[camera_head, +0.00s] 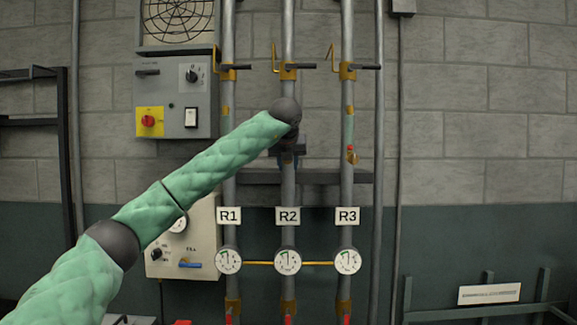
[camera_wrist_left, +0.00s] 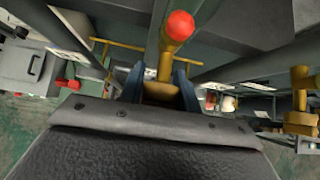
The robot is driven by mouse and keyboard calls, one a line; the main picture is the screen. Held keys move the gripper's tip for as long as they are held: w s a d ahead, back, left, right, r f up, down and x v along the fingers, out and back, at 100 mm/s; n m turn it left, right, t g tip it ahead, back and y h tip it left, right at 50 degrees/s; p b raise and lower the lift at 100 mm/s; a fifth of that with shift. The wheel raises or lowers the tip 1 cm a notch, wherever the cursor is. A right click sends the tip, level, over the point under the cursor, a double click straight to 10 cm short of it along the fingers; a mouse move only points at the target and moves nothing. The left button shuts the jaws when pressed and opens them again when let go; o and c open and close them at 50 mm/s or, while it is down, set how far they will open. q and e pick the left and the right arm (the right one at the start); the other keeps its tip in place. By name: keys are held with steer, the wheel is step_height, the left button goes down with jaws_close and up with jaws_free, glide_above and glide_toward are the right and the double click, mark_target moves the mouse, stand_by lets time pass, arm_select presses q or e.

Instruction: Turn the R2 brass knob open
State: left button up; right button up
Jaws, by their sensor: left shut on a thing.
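The R2 pipe (camera_head: 289,190) is the middle of three upright grey pipes, with its white R2 label (camera_head: 288,216) below my arm. My left gripper (camera_head: 288,158) is at this pipe, above the label, and its own wrist hides the knob in the head view. In the left wrist view, the gripper (camera_wrist_left: 161,88) is shut with its two dark blue fingers on either side of a brass knob (camera_wrist_left: 162,68). A red round tip (camera_wrist_left: 178,26) sticks out beyond the brass part. How far the knob is turned cannot be told. My right gripper is in neither view.
The R1 pipe (camera_head: 230,185) and R3 pipe (camera_head: 347,190) stand close on either side; R3 carries a similar brass fitting (camera_head: 351,155). Round gauges (camera_head: 288,261) sit below the labels. A grey switch box (camera_head: 176,97) hangs at the left.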

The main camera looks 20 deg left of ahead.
arm_select(q)
steer(key=shift+f, duration=0.2)
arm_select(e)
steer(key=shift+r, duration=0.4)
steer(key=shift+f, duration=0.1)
arm_select(q)
steer(key=o, duration=0.9)
steer(key=shift+r, duration=0.1)
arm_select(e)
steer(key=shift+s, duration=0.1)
arm_select(q)
steer(key=shift+r, duration=0.1)
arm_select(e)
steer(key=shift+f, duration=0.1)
arm_select(q)
steer(key=shift+s+r, duration=0.1)
steer(key=shift+s, duration=0.05)
steer(key=shift+b+v, duration=1.4)
steer(key=shift+v, duration=2.2)
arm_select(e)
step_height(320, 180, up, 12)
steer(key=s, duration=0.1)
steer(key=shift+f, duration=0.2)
